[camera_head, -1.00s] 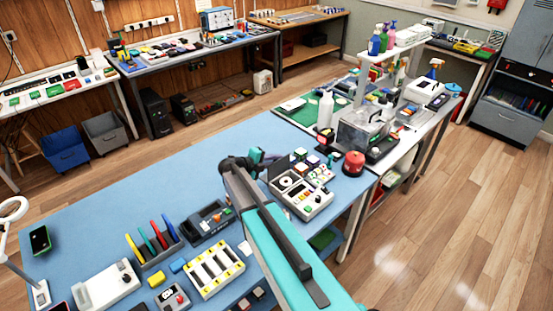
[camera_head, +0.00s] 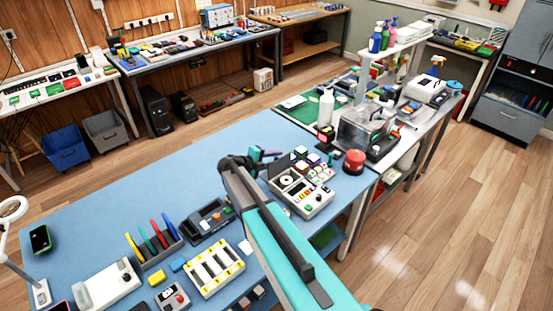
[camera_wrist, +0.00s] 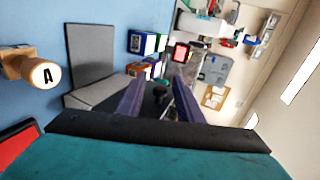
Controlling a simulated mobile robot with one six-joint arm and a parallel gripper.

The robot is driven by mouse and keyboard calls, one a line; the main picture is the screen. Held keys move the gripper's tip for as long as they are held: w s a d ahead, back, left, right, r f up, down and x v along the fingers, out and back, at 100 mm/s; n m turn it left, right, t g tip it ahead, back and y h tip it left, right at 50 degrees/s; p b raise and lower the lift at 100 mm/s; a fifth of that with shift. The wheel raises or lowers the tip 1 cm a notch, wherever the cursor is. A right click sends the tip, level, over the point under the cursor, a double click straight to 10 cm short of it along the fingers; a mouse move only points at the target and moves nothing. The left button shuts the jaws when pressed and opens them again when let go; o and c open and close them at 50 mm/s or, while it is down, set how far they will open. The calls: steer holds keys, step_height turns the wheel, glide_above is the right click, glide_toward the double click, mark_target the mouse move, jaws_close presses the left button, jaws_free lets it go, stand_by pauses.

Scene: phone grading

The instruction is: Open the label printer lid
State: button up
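The label printer (camera_head: 311,203) is a light grey box near the right end of the blue table, with a white label roll (camera_head: 287,181) visible inside. Its dark lid (camera_head: 280,166) stands raised at the back. In the wrist view the lid (camera_wrist: 90,52) is an upright grey panel to the left of my gripper. My gripper (camera_wrist: 158,84) has its two purple fingers apart, with nothing held between them. In the head view my gripper (camera_head: 265,155) is just behind and left of the lid; whether it touches the lid cannot be told.
Small coloured boxes (camera_head: 312,161) and a red round container (camera_head: 354,162) stand beside the printer. A wooden stamp marked A (camera_wrist: 45,73) shows in the wrist view. A battery tray (camera_head: 214,269) and a slotted rack (camera_head: 162,253) lie nearer.

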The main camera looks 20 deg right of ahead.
steer(key=v, duration=1.3)
steer(key=shift+a, duration=0.3)
steer(key=shift+r, duration=0.1)
